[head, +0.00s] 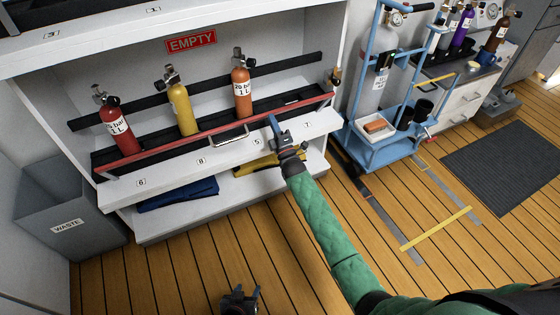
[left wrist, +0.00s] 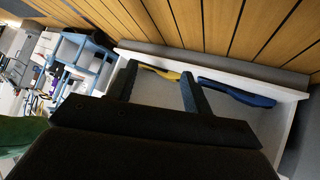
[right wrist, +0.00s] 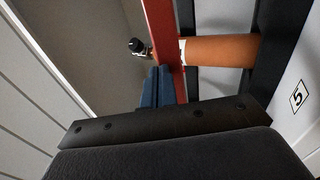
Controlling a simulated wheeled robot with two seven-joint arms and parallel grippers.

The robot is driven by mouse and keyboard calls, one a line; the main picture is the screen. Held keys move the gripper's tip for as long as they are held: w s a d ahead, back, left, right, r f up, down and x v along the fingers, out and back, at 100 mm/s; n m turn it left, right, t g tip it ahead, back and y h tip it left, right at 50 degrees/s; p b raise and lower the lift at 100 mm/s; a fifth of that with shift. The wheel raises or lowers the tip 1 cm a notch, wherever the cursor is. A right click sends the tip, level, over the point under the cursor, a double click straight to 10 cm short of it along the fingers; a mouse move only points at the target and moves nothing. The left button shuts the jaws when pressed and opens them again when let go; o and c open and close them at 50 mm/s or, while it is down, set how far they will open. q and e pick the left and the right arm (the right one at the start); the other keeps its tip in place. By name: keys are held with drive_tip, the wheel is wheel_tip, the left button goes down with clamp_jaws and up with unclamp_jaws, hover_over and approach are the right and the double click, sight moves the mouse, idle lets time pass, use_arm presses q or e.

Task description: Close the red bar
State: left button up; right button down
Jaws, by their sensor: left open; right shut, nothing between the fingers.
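The red bar (head: 180,143) runs across the front of the lower rack, in front of a red, a yellow and an orange cylinder. A metal handle (head: 231,138) sits on it right of its middle. My right gripper (head: 271,120) is shut and empty at the bar's right part. In the right wrist view its blue fingertips (right wrist: 157,72) are right beside the red bar (right wrist: 162,30); I cannot tell whether they touch. My left gripper (head: 239,290) is open and empty, low over the floor, away from the bar. Its fingers also show in the left wrist view (left wrist: 158,80).
The orange cylinder (head: 242,90) stands behind the bar near my right gripper. A white numbered ledge (head: 220,152) lies below the bar. A grey waste bin (head: 65,215) is at left, a blue cart (head: 385,145) at right. The wooden floor in front is clear.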

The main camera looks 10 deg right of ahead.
sight(269, 112)
use_arm(q)
drive_tip(key=s+f+g, duration=0.2)
drive_tip(key=s+f, duration=0.2)
drive_tip(key=s, duration=0.1)
use_arm(e)
drive_tip(key=shift+w+a+r+g+h+p, duration=0.2)
drive_tip(key=shift+w+r+g+p, duration=0.45)
drive_tip(key=shift+p, duration=0.5)
drive_tip(key=shift+w+a+r+g+h+p, duration=0.2)
drive_tip(key=shift+w+r+g+p, duration=0.4)
drive_tip(key=shift+p, duration=0.55)
drive_tip(key=shift+g+p+x, duration=0.25)
drive_tip(key=shift+p+x, duration=0.25)
drive_tip(key=shift+x, duration=0.25)
use_arm(q)
wheel_tip(269, 112, up, 6)
drive_tip(key=shift+w+a, duration=0.2)
drive_tip(key=shift+w, duration=0.2)
use_arm(e)
drive_tip(key=x, duration=0.4)
drive_tip(key=shift+w+d+r, duration=0.1)
drive_tip(key=shift+w+r, duration=0.05)
drive_tip(key=shift+r, duration=0.2)
